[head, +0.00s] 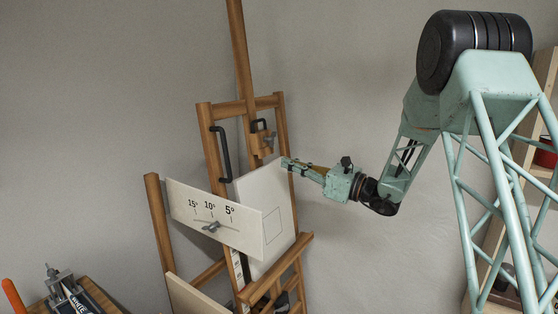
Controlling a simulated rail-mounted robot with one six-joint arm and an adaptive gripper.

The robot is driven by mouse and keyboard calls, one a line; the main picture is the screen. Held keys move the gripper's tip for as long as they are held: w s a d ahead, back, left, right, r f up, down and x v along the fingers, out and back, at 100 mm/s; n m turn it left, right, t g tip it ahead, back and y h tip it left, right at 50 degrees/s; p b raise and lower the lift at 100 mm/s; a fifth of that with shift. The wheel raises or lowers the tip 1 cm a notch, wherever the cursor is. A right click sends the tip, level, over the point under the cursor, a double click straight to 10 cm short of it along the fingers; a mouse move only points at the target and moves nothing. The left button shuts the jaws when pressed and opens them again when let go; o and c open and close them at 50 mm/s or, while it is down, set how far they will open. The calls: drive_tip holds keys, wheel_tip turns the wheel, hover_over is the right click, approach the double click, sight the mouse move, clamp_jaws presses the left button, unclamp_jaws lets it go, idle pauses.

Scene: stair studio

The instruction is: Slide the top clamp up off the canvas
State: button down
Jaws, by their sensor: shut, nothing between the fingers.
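The wooden easel (240,70) stands in the middle of the head view. A white canvas (262,190) rests on its lower ledge, partly hidden by a board with angle marks. The top clamp (258,143) is a wooden block with a dark handle and a metal knob, on the mast at the canvas's top edge. Whether it touches the canvas is too small to tell. My gripper (285,163) is shut and empty. In the picture it is just right of and below the clamp, by the canvas's upper right corner; its depth to them is unclear.
The angle board (190,203), marked 15, 10 and 5 degrees, covers the canvas's lower left. A black handle (221,152) is on the easel's left upright. A small table (98,296) with tools is at lower left. Wooden shelves (546,75) are at right. Wall space above my gripper looks clear.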

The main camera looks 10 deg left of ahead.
drive_tip(key=shift+v, duration=1.95)
drive_tip(key=shift+f+p, duration=0.3)
drive_tip(key=shift+p, duration=1.55)
